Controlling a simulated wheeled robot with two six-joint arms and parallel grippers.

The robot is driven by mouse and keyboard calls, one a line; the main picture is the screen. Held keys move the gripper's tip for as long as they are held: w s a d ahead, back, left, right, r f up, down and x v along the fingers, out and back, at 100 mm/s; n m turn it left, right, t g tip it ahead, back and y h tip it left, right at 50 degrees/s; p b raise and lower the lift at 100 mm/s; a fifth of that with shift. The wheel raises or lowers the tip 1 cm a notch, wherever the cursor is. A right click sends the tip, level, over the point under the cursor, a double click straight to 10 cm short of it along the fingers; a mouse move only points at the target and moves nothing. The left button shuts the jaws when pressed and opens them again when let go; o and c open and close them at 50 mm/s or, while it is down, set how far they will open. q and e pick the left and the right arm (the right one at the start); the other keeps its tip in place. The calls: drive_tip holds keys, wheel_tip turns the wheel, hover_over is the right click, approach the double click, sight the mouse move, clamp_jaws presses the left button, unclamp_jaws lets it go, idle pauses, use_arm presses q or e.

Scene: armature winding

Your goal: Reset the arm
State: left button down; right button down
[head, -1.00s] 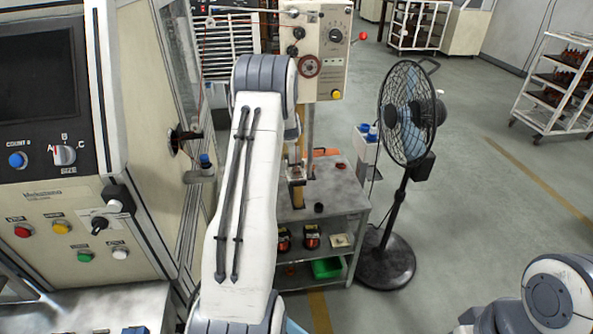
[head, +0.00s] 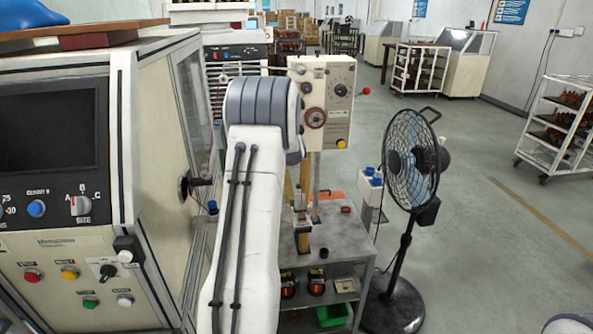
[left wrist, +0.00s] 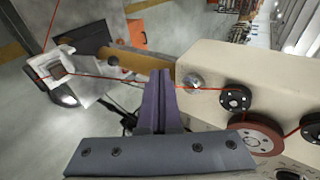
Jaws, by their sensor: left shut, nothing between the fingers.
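My left arm (head: 252,215) rises through the middle of the head view and hides part of the winding station behind it. My left gripper is hidden in the head view. In the left wrist view my left gripper (left wrist: 161,78) shows its two dark fingers pressed together, with nothing between them. It is close to the cream winding unit (left wrist: 215,95), and I cannot tell whether it touches it. A red wire (left wrist: 130,88) runs past the fingers to the black pulleys (left wrist: 235,98) and a red wheel (left wrist: 258,135). My right gripper is not in view.
The control cabinet (head: 70,250) fills the left side. The winding unit (head: 325,95) stands over a metal bench (head: 345,235). A black fan (head: 410,165) stands right of the bench. White racks (head: 560,125) stand farther back.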

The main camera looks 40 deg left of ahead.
use_arm(q)
drive_tip(key=r, duration=0.1)
drive_tip(key=s+r+p, duration=0.1)
drive_tip(key=r, duration=0.1)
drive_tip(key=s+r, duration=0.1)
drive_tip(key=r, duration=0.1)
drive_tip(key=shift+d, duration=0.35)
drive_tip(key=shift+w+f, duration=0.1)
